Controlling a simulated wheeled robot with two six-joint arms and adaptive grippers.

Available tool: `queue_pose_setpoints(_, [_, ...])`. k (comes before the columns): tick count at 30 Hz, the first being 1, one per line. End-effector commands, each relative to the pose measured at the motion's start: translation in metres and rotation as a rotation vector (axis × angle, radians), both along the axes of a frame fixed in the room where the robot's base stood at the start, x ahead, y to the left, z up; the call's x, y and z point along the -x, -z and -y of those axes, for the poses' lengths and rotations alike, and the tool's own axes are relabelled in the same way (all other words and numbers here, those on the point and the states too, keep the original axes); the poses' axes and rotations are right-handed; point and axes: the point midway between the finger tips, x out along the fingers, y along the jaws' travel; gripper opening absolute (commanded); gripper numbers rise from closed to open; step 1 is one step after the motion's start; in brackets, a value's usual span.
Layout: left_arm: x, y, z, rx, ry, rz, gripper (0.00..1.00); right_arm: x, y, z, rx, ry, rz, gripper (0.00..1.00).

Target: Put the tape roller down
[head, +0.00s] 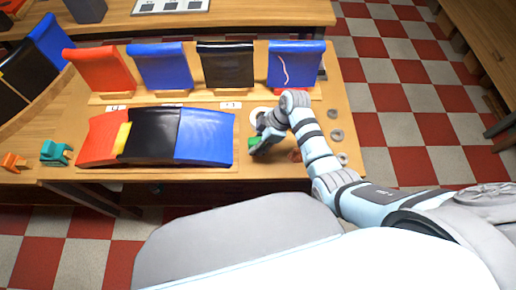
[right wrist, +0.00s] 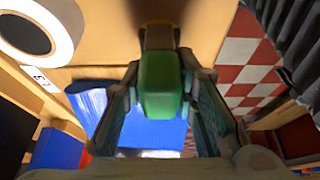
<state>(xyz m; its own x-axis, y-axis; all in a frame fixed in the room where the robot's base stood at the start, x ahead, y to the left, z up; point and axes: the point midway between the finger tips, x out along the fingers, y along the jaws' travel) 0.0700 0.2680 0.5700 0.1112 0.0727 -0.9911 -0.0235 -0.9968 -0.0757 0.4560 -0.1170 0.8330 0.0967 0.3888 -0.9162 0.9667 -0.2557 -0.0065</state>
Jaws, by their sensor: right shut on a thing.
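My right gripper (head: 262,145) is low over the front part of the wooden table, just right of the blue end of the curved panel assembly. In the right wrist view its two fingers (right wrist: 160,105) are shut on the green handle of the tape roller (right wrist: 160,85). A darker part of the roller extends beyond the handle, above bare tabletop. In the head view only a small green piece of the roller (head: 252,141) shows beside the gripper. I cannot tell whether it touches the table. My left gripper is not in view.
The red, black and blue curved assembly (head: 155,136) lies left of the gripper. A white tape roll (right wrist: 35,25) is close by. Several curved panels (head: 225,65) stand in a rack behind. Small grey rings (head: 336,135) lie near the table's right edge. Teal (head: 55,153) and orange clamps (head: 14,162) are far left.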

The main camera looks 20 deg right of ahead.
Motion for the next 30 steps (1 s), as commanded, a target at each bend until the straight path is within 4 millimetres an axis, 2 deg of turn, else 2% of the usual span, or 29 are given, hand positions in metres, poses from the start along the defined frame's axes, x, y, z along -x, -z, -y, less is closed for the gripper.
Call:
queue_pose_setpoints(1, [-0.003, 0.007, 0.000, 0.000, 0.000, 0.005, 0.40, 0.001, 0.014, 0.000, -0.001, 0.001, -0.003, 0.00])
queue_pose_setpoints(4, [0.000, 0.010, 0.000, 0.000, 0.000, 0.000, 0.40, 0.001, 0.026, 0.000, -0.001, 0.000, -0.003, 0.00])
queue_pose_setpoints(9, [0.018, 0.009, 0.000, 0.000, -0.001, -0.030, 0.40, 0.001, 0.024, 0.000, 0.000, 0.001, -0.001, 0.00])
queue_pose_setpoints(14, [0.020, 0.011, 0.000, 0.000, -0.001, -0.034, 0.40, 0.001, 0.028, 0.000, 0.000, 0.001, -0.001, 0.00])
queue_pose_setpoints(15, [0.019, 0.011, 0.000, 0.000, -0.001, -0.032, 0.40, 0.001, 0.028, 0.000, 0.000, 0.001, -0.001, 0.29])
queue_pose_setpoints(18, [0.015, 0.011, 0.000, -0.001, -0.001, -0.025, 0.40, 0.001, 0.027, 0.000, -0.001, 0.000, -0.002, 0.45])
queue_pose_setpoints(26, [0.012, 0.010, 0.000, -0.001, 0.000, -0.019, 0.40, 0.001, 0.027, 0.000, -0.001, 0.001, -0.003, 0.46])
queue_pose_setpoints(30, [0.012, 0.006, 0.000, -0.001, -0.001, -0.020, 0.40, 0.001, 0.019, 0.002, 0.000, 0.001, -0.001, 0.46])
